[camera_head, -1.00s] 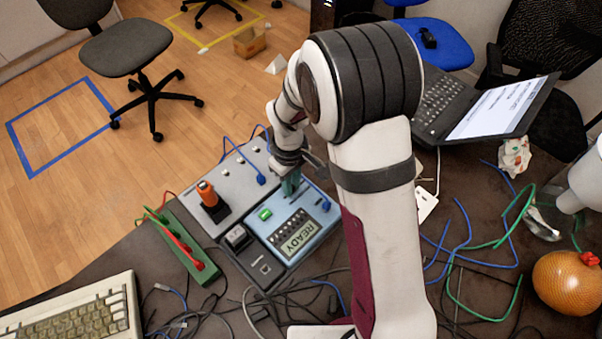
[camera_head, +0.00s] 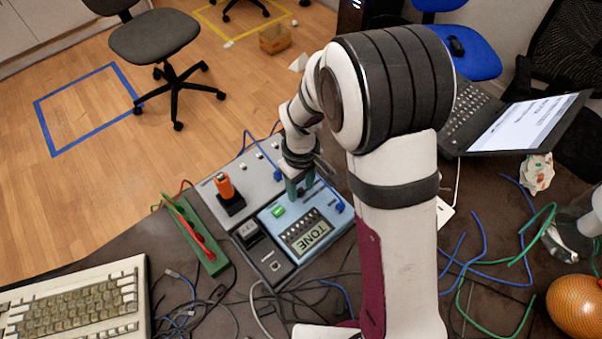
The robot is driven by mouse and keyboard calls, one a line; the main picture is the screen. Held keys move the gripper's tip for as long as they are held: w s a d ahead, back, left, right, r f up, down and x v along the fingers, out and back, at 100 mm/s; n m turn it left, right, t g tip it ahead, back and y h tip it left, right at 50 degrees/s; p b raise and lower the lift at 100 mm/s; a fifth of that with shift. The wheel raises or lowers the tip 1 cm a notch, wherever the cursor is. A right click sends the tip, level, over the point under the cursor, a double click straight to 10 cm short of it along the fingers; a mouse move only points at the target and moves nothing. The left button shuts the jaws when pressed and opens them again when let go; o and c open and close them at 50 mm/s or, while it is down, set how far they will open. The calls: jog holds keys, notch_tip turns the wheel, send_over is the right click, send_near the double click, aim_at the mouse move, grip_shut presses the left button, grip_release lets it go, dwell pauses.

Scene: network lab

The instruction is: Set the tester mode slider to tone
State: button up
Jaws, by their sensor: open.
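The light blue tester (camera_head: 335,236) lies on the dark table, with a display (camera_head: 306,239) that reads "TONE". A lit green button or lamp (camera_head: 278,211) shows at its upper left. My gripper (camera_head: 300,187) points down at the far edge of the tester, and its teal fingers are at or just above the top face. The gripper is open. The mode slider cannot be made out; the fingers and wrist cover that part of the tester. Whether the fingers touch it cannot be told.
A grey panel (camera_head: 262,180) with an orange-handled part (camera_head: 225,188) adjoins the tester. A green strip (camera_head: 190,228) with red and green leads stands at left. Loose cables, a beige keyboard (camera_head: 75,305), a laptop (camera_head: 525,125) and an orange ball (camera_head: 578,306) lie around.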

aim_at(301, 191)
notch_tip(301, 191, up, 15)
jog(key=shift+r, duration=0.15)
jog(key=s+d+m+y, duration=0.1)
jog(key=s+d+m, duration=0.4)
jog(key=s, duration=0.5)
jog(key=s+d+m, duration=0.5)
jog(key=s+m, duration=0.4)
jog(key=s, duration=0.2)
jog(key=shift+r+m+y, duration=0.3)
jog(key=shift+r+y, duration=0.1)
jog(key=shift+r, duration=0.05)
dwell(0.7)
